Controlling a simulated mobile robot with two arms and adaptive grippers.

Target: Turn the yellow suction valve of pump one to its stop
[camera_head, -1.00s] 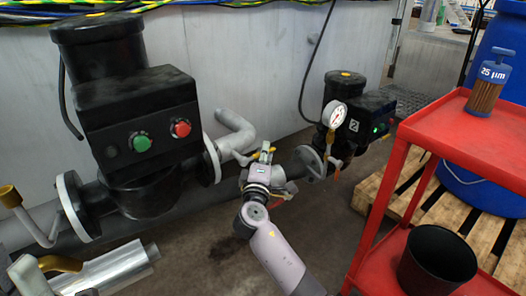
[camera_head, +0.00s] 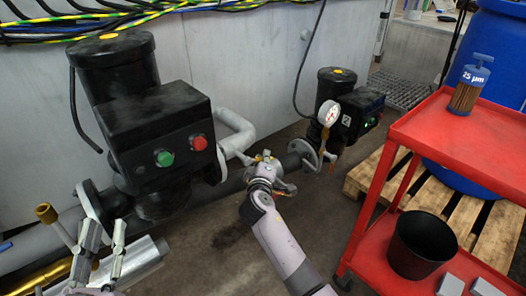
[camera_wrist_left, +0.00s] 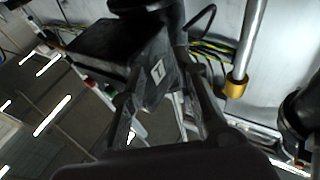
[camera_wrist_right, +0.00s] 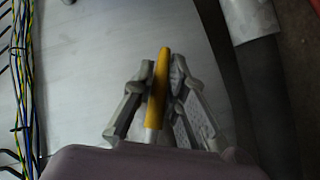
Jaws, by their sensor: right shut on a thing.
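The yellow valve lever (camera_wrist_right: 159,85) stands between the fingers of my right gripper (camera_wrist_right: 155,75) in the right wrist view, and the fingers are shut on it. In the head view this gripper (camera_head: 266,160) is at the pipe between the two black pumps, where it mostly hides the valve. My left gripper (camera_head: 105,230) is at the lower left, with its fingers apart and nothing between them. In the left wrist view its fingers (camera_wrist_left: 165,110) are also spread. The large pump (camera_head: 145,125) has a green and a red button.
A smaller black pump (camera_head: 335,92) with a gauge (camera_head: 330,113) stands farther back. A red cart (camera_head: 460,138) and a wooden pallet (camera_head: 370,175) are at the right. Cables (camera_head: 85,25) run along the wall.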

